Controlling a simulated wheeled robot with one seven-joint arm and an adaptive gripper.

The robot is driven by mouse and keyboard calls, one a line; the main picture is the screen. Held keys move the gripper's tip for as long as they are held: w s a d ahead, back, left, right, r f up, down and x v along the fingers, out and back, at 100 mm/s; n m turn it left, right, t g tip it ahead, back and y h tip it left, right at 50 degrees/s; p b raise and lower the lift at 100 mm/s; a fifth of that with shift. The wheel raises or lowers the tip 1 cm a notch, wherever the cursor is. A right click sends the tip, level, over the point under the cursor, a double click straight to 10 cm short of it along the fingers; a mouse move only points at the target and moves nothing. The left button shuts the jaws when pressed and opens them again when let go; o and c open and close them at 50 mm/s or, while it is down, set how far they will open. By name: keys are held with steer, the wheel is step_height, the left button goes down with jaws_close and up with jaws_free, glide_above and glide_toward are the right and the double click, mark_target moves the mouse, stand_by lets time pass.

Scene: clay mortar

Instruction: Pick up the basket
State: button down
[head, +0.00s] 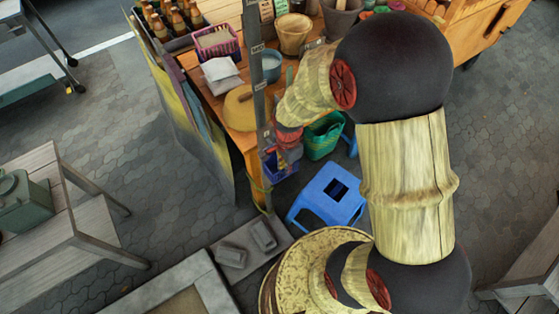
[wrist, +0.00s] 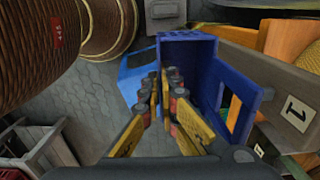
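A blue plastic basket (wrist: 192,52) lies straight ahead of my gripper (wrist: 165,74) in the wrist view. In the head view this basket (head: 281,167) stands low beside the wooden table, partly hidden behind my gripper (head: 285,150). My gripper's fingers point at the basket's near left side with a narrow gap between them. I cannot tell whether they touch its wall. A green basket (head: 322,137) stands on the ground just right of it. A pink and purple basket (head: 214,42) sits on the table top.
A blue stool (head: 327,197) stands close by on the paving and shows in the wrist view (wrist: 133,80). The wooden table (head: 213,82) holds pots and bottles. Grey benches stand at the left. Open paving (head: 150,180) lies left of the table.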

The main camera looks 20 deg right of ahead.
steer(key=s+d+r+p, duration=0.1)
steer(key=s+r+p, duration=0.1)
steer(key=s+r, duration=0.3)
steer(key=s, duration=0.3)
steer(key=shift+s+d, duration=0.2)
steer(key=shift+d, duration=0.1)
steer(key=shift+r+p, duration=0.45)
steer(key=shift+p, duration=0.1)
steer(key=shift+s, duration=0.1)
steer(key=s+d+p, duration=0.2)
steer(key=s, duration=0.7)
steer(key=shift+s+p, duration=0.3)
stand_by(0.6)
stand_by(0.4)
